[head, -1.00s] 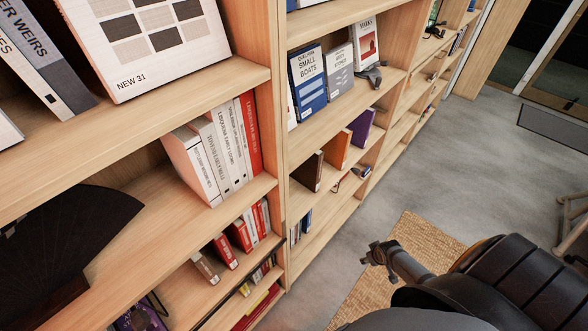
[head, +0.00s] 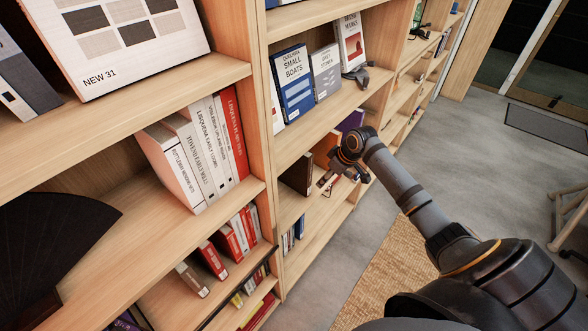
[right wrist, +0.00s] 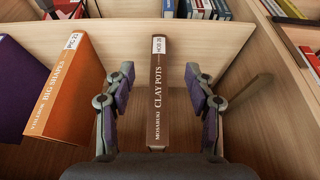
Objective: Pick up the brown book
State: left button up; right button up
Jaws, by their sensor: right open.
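The brown book (head: 298,174) stands upright on a middle shelf in the head view. In the right wrist view the brown book (right wrist: 158,100) shows its spine, lettered "CLAY POTS", with a white label at its top. My right gripper (head: 328,182) is in front of that shelf, close to the book. In the right wrist view my right gripper (right wrist: 160,76) is open, with one finger on each side of the book and visible gaps between. My left gripper is out of view.
An orange book (right wrist: 68,88) and a purple book (right wrist: 18,85) stand left of the brown one in the right wrist view. A wooden side panel (right wrist: 260,95) is to the right. Blue and grey books (head: 293,83) stand on the shelf above.

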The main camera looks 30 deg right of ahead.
aim_at(311, 174)
jog(key=w, duration=0.1)
jog(key=w+a, duration=0.1)
jog(key=w, duration=0.1)
jog(key=w+a, duration=0.1)
jog(key=w, duration=0.1)
jog(key=shift+w+a+r+p, duration=0.1)
jog(key=shift+r+p, duration=0.05)
jog(key=shift+p, duration=0.15)
jog(key=x, duration=0.3)
jog(key=shift+f, duration=0.2)
jog(key=shift+s+d, duration=0.25)
grip_shut()
jog(key=shift+w+r, duration=0.1)
